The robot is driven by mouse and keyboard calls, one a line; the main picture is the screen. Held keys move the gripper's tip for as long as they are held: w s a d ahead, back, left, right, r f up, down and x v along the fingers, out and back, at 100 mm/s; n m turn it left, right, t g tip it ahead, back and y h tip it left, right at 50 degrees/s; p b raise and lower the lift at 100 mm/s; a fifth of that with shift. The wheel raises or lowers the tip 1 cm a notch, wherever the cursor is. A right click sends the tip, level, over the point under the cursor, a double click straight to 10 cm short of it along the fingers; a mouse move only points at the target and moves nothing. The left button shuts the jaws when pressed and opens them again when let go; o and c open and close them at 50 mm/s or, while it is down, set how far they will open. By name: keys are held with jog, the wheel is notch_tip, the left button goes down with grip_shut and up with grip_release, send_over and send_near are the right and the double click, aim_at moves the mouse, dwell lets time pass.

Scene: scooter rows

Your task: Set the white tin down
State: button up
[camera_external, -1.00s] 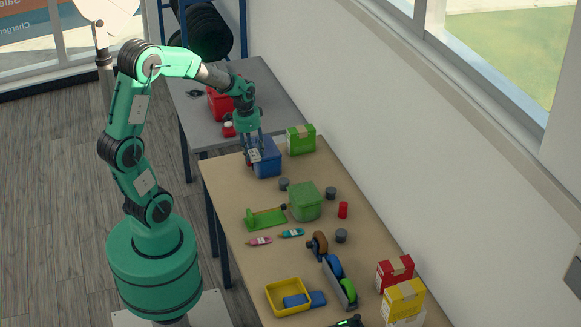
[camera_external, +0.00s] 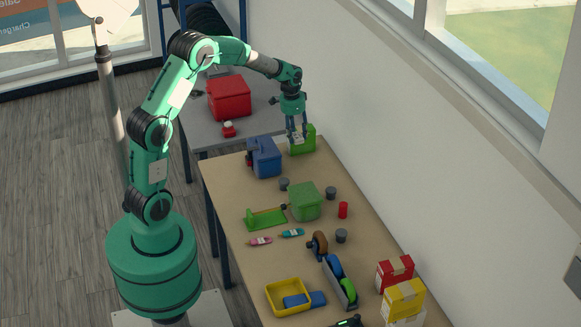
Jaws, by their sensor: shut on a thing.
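The white tin (camera_external: 296,139) is between the fingertips of my gripper (camera_external: 297,137), which points down at the far end of the brown table (camera_external: 235,201). The gripper is shut on it. The tin is small here, and the fingers partly cover it. It shows in front of a green box (camera_external: 309,143); I cannot tell whether it touches the box, is above it or is apart from it.
A blue bin (camera_external: 266,160) stands just left of the green box. A green bin (camera_external: 306,204), several dark cylinders and a red can (camera_external: 343,210) stand nearer. A red box (camera_external: 230,98) is on the grey table behind. The wall runs along the right.

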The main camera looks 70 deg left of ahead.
jog(key=w+a+f, duration=0.2)
jog(key=w+f, duration=0.1)
jog(key=w, duration=0.5)
send_over(312, 168)
notch_tip(312, 168, down, 4)
jog(key=shift+s+f, duration=0.1)
jog(key=shift+f, duration=0.35)
jog(key=shift+f, duration=2.5)
jog(key=shift+f+b, duration=0.7)
jog(key=shift+f, duration=1.8)
jog(key=shift+f, duration=0.1)
